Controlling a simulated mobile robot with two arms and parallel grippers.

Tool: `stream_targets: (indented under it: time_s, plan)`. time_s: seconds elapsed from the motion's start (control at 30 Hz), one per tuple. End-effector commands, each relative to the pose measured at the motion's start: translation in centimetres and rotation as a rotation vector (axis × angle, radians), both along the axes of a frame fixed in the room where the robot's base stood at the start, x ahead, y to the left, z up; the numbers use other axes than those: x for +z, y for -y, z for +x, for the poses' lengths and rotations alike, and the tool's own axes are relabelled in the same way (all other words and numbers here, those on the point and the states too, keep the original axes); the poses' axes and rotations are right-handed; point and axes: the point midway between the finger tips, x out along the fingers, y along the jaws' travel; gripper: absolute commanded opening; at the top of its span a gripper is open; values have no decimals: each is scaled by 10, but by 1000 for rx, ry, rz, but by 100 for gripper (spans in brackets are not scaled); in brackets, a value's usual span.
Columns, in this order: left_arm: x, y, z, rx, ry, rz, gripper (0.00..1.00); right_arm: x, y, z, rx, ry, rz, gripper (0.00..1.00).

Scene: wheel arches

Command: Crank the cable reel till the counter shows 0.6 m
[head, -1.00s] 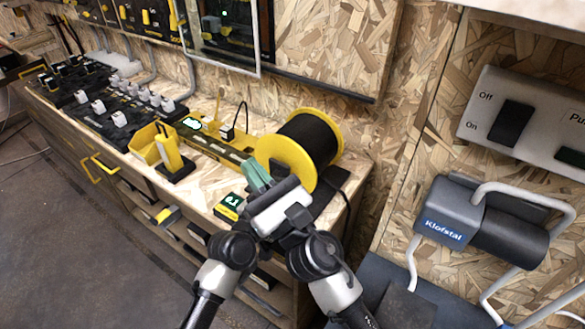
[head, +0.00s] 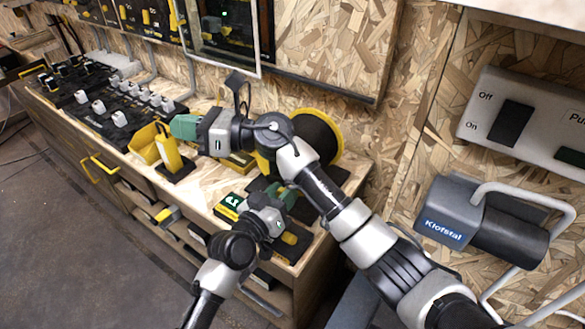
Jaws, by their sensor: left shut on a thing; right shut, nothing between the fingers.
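The cable reel (head: 325,130), a yellow-flanged drum wound with black cable, stands at the bench's right end, partly behind my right arm. The counter (head: 231,201) is a small yellow box with a dark green display. Its small digits look like 0.3, but I cannot be sure. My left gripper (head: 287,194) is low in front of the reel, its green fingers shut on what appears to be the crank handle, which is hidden. My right gripper (head: 183,127) is shut and empty above the bench, left of the reel, beside the yellow holder.
A yellow holder (head: 170,153) on a black base stands left of the reel. Black trays with switches (head: 119,118) line the bench further left. A yellow-and-black item (head: 290,239) lies at the bench's front edge. A grey Klofstal unit (head: 450,212) hangs at the right.

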Motion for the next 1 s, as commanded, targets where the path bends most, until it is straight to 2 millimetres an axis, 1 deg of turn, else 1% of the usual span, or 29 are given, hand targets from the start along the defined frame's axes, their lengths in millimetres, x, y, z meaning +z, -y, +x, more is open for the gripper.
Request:
stream_targets:
  time_s: [0.03, 0.1, 0.17, 0.23, 0.37, 0.47, 0.57, 0.7, 0.8, 0.9, 1.0]
  plan:
    - [0, 0, 0, 1, 0, 0, 0, -8, -7, -1, 57, -83, -84, 0]
    - [0, -1, 0, 1, 0, 0, 0, -21, -12, -2, 119, -219, -209, 0]
    - [0, -1, 0, 1, 0, 0, 0, -33, -13, -1, 148, -341, -323, 0]
    - [0, -1, 0, 1, 0, 0, 0, -45, -8, 1, 156, -487, -461, 0]
    - [0, -1, 0, 1, 0, 0, 0, -62, 11, 11, 85, -764, -719, 0]
    - [0, -1, 0, 1, 0, 0, 0, -69, 36, 23, -43, -980, -903, 0]
    - [0, -1, 0, 1, 0, 0, 0, -67, 67, 36, -234, -1197, -1057, 0]
    - [0, -1, 0, 1, 0, 0, 0, -51, 115, 53, -574, -1476, -1191, 0]
    - [0, -1, 0, 1, 0, 0, 0, -34, 145, 60, -816, -1633, -1226, 0]
    - [0, -1, 0, 1, 0, 0, 0, -18, 169, 65, -1013, -1747, -1224, 0]
    - [0, -1, 0, 1, 0, 0, 0, -7, 183, 66, -1146, -1819, -1209, 0]
